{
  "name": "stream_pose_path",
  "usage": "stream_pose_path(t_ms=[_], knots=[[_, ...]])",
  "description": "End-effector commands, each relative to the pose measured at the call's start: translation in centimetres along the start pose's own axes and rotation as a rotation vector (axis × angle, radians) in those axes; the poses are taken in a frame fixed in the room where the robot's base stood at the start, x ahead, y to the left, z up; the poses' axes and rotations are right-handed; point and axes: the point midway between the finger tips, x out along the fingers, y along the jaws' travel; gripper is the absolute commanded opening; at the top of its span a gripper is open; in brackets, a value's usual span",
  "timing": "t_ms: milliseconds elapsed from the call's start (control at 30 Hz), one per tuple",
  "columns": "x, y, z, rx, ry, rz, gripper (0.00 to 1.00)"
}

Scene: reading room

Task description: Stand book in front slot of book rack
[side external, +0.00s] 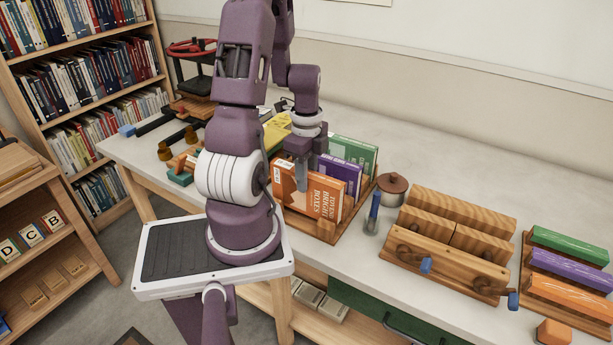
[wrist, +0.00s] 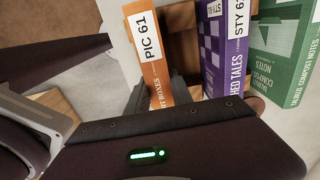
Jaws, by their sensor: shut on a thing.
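An orange book (side external: 325,196) stands upright at the front of the wooden book rack (side external: 350,222). My gripper (side external: 301,178) is shut on it from above, with one finger against its front cover. In the wrist view the orange book (wrist: 157,50) shows its PIC 61 label beside the fingers (wrist: 180,90). A purple book (side external: 341,174) and a green book (side external: 358,154) stand behind it in the rack, apart from it. I cannot tell whether the orange book's bottom edge rests on the rack floor.
A lidded pot (side external: 392,190) and a blue-handled tool (side external: 373,212) stand close to the rack's right. A wooden fixture with blue knobs (side external: 447,262) and a rack of coloured blocks (side external: 570,262) lie farther right. Several tools crowd the left. The table's back strip is clear.

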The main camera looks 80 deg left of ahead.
Motion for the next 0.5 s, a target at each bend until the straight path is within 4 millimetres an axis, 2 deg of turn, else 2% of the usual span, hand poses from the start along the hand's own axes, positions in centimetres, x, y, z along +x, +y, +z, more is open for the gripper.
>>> stream_pose_path(t_ms=[500], knots=[[1.0, 0.1, 0.0, 0.000, 0.000, 0.002, 0.00]])
